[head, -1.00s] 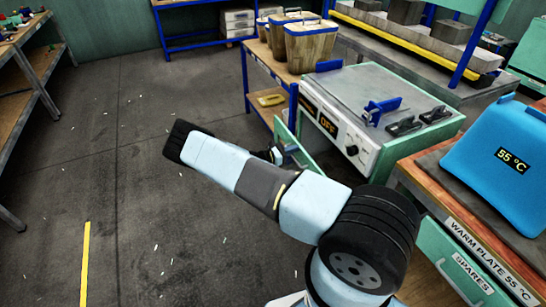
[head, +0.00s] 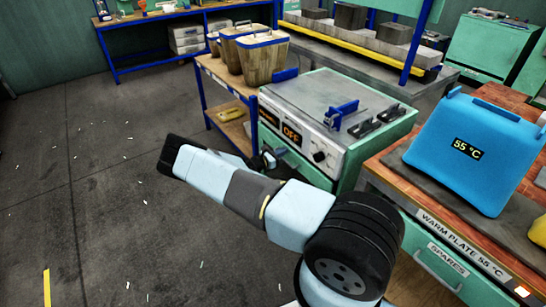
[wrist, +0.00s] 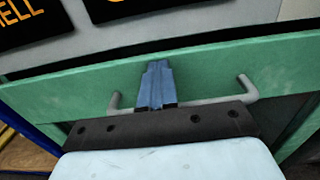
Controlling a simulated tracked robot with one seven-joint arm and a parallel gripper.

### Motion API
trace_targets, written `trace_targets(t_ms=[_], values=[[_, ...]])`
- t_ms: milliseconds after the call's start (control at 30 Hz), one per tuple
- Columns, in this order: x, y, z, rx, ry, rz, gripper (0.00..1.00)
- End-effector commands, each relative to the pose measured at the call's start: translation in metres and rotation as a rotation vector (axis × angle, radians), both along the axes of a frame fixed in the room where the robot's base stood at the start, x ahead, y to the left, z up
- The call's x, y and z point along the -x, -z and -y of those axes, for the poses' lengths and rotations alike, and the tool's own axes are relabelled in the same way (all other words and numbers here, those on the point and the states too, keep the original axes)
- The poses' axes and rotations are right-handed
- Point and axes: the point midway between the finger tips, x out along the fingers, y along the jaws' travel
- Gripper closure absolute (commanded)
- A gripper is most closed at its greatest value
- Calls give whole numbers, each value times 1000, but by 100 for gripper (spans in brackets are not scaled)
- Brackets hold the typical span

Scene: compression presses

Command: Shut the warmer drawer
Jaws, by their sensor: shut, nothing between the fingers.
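The warmer (head: 330,100) is a grey-topped box with a display reading OFF. Its green drawer front (head: 308,170) is low on the side facing me, partly hidden behind my arm in the head view. In the wrist view the green drawer front (wrist: 215,85) crosses the picture, with a grey bar handle (wrist: 245,90) and a dark band along its top edge. My gripper (wrist: 157,70) is shut and empty, its blue fingertips at the panel between the handle's ends. In the head view my gripper (head: 270,157) is small and partly hidden. I cannot tell whether the drawer is fully flush.
A blue-framed shelf (head: 205,85) with wooden bins (head: 250,55) stands beyond the warmer.

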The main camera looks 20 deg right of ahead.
Motion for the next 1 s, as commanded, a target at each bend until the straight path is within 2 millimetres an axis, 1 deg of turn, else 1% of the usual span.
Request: trace_targets(t_ms=[33,200,267,367,533,800,900,1000], values=[[2,-1,6,3,8,0,100],[4,-1,8,3,13,0,100],[5,-1,6,3,14,0,100],[7,0,-4,1,14,-1,100],[12,1,-32,-1,10,0,100],[24,1,-86,-1,9,0,100],[28,2,-103,0,9,-1,100],[31,2,-115,0,10,-1,100]])
